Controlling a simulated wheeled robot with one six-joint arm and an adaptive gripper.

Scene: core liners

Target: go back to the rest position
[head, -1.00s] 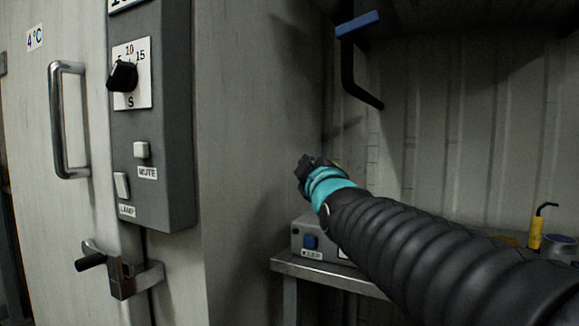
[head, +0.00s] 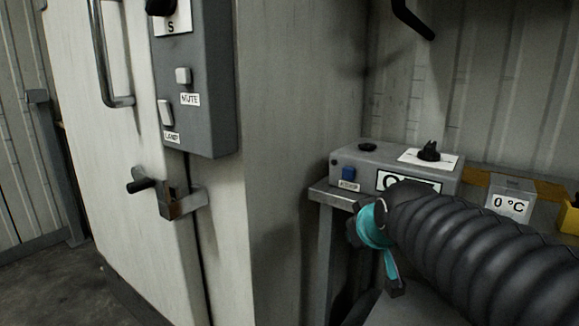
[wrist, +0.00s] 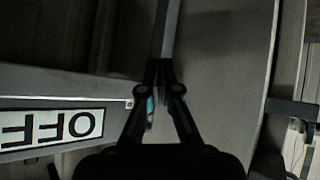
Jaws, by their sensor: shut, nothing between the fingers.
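My gripper (wrist: 158,75) shows in the wrist view with its two fingers together at the tips and nothing between them. In the head view my arm reaches in from the lower right, and its dark end with a teal band (head: 372,228) is beside the front left corner of the metal bench. The fingertips are hard to make out there.
A grey box with a black knob and blue button (head: 395,167) stands on the metal bench (head: 330,194) close to my arm. A pale cold-store door (head: 75,120) with a latch (head: 180,198) and a grey control panel (head: 205,85) stands left. Floor (head: 50,285) shows lower left.

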